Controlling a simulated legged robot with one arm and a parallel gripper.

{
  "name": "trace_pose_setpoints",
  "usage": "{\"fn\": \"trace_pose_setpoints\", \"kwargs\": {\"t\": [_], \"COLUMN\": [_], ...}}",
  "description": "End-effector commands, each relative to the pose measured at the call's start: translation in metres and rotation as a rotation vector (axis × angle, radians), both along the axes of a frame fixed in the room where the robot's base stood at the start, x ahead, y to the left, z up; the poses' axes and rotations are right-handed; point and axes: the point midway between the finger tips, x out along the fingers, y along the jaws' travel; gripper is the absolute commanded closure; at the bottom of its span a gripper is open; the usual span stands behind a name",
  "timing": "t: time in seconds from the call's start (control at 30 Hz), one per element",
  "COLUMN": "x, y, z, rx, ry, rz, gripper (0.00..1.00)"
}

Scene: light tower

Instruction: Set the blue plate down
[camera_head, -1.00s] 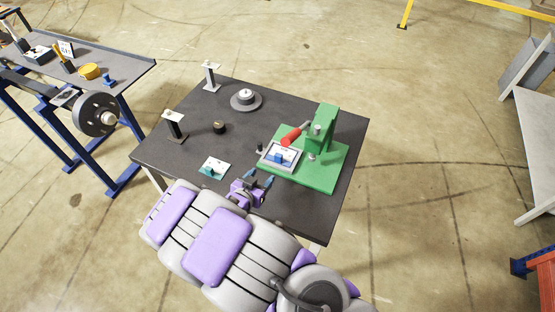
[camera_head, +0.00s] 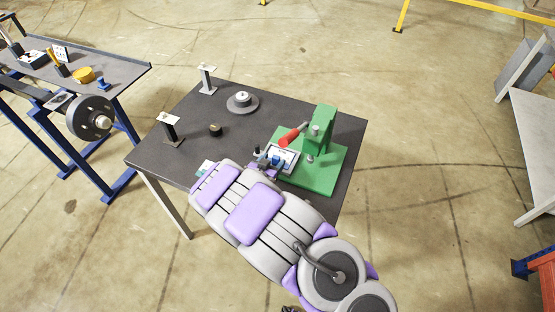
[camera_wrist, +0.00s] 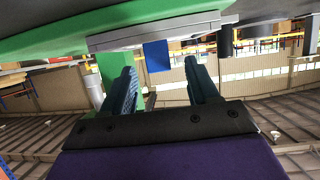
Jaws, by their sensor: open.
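A small blue plate (camera_head: 277,160) stands on a pale, grey-rimmed tray (camera_head: 291,167) on the green fixture (camera_head: 324,172). In the wrist view, which looks upside down, the blue plate (camera_wrist: 157,54) hangs from the grey tray (camera_wrist: 160,31). My gripper (camera_head: 266,160) is at the tray's left edge. The wrist view shows both fingers (camera_wrist: 160,68) apart, with the blue plate appearing in the gap beyond or between their tips. I see no finger contact with the plate. My arm and the small scale hide part of the gripper in the head view.
A white card (camera_head: 204,167) is partly covered by my arm. A round grey disc (camera_head: 242,103), a small dark cylinder (camera_head: 215,130) and two stands stand on the dark table (camera_head: 180,160).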

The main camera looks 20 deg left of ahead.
Motion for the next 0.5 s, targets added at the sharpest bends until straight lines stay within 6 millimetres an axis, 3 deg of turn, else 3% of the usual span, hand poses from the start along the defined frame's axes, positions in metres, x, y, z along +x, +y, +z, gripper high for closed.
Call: {"fn": "trace_pose_setpoints", "kwargs": {"t": [0.23, 0.5], "x": [0.029, 0.034], "y": [-0.003, -0.002], "z": [-0.010, -0.011], "rx": [0.000, -0.001], "ry": [0.001, 0.000], "rz": [-0.003, -0.001], "gripper": [0.40, 0.40]}}
